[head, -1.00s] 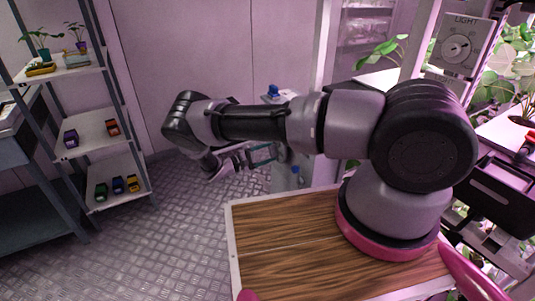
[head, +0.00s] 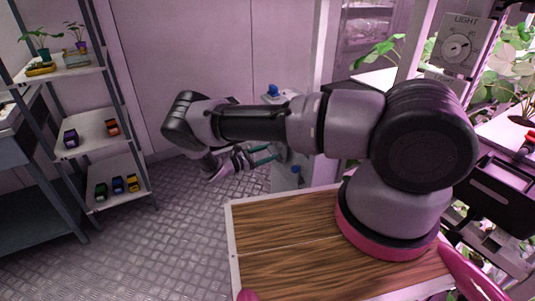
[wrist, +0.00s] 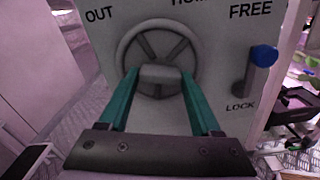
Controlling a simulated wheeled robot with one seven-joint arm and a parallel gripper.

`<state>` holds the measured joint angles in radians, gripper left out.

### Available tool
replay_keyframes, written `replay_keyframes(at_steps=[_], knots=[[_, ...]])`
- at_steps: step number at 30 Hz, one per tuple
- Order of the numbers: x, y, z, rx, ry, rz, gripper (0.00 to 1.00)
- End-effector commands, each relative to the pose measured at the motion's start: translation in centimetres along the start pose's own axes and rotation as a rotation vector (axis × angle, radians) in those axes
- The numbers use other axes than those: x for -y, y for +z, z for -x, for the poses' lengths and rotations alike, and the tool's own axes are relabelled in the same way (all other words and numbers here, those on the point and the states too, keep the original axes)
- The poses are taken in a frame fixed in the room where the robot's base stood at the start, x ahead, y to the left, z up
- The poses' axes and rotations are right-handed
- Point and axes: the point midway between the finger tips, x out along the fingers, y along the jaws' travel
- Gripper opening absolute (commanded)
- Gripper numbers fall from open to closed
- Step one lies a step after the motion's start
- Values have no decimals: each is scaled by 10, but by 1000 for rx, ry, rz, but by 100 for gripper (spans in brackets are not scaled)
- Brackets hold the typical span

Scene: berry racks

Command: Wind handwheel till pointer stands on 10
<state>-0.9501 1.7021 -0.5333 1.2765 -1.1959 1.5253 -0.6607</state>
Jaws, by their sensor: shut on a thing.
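The grey handwheel (wrist: 122,52) is on a pale panel in the wrist view, with a round rim and spokes. My gripper (wrist: 160,75) has its two teal fingers on either side of a grey block (wrist: 160,74) at the wheel's middle and is shut on it. The block hides part of the spokes. In the head view my gripper (head: 268,154) reaches to the pale cabinet (head: 284,182); the wheel cannot be made out there. I see no pointer or number 10 in either view.
A lever with a blue knob (wrist: 265,56) stands right of the wheel, its knob near "FREE", above "LOCK". The panel also reads "OUT" at upper left. A shelf rack (head: 115,130) stands at left in the head view. Floor (head: 180,230) between is clear.

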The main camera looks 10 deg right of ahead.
Motion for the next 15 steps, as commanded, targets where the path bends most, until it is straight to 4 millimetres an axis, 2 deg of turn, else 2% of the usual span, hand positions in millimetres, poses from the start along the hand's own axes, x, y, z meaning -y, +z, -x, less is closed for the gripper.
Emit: replay_keyframes(at_steps=[15], knots=[[0, -1, 2, -4, 2, 82, 9]])
